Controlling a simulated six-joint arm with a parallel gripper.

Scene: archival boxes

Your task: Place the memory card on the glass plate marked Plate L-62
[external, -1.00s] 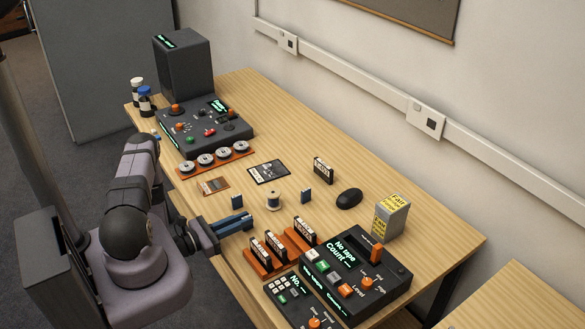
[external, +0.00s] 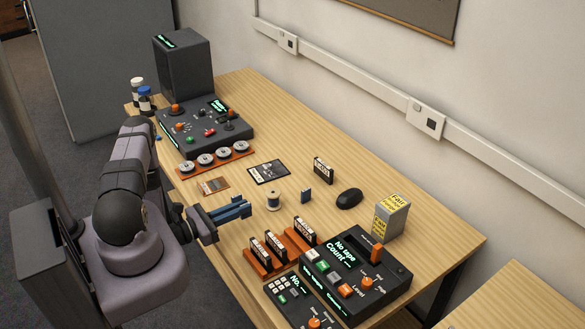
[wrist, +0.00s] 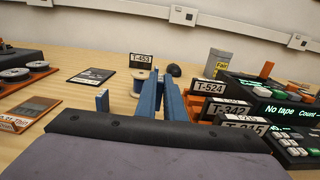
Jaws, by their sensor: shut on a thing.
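My gripper (external: 249,208) reaches over the near edge of the table, with its blue fingers close together. In the wrist view the fingers (wrist: 161,80) close on a thin blue thing that looks like the memory card; it is mostly hidden between them. A small blue upright piece (wrist: 102,100) shows left of the fingers. A brown, label-bearing plate (external: 213,186) lies flat left of and beyond the gripper. A dark picture plate (external: 268,171) lies farther back. I cannot read L-62 on either.
A thread spool (external: 273,200) stands just beyond the fingertips. Racked tapes (external: 269,248) and a tape console (external: 355,275) are at the right. A rack of reels (external: 215,159) is at the left.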

